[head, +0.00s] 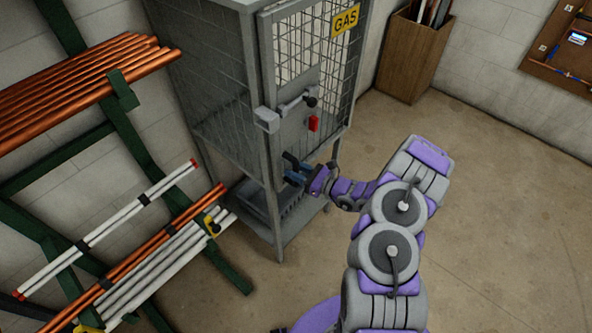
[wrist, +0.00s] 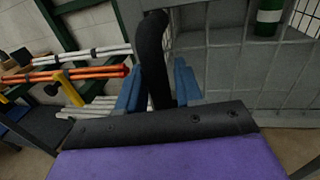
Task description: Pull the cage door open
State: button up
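The grey wire-mesh gas cage (head: 212,85) stands on legs against the wall in the head view. Its door (head: 300,70) faces right and carries a yellow GAS sign (head: 345,20), a latch lever (head: 297,102) and a red tag (head: 313,123). Whether the door is slightly ajar is hard to tell. My gripper (head: 293,169) is at the door's lower left edge. In the wrist view, a black upright handle (wrist: 152,50) stands between the blue fingers of my gripper (wrist: 158,90), which appear to press on both sides. My gripper hides the handle's lower end.
A green rack (head: 125,140) with copper (head: 80,80) and white pipes (head: 150,270) stands left of the cage. A wooden bin (head: 413,55) stands behind right. A green cylinder (wrist: 270,14) is inside the cage. The floor (head: 500,210) to the right is clear.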

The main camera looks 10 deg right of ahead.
grip_shut()
dwell(0.3)
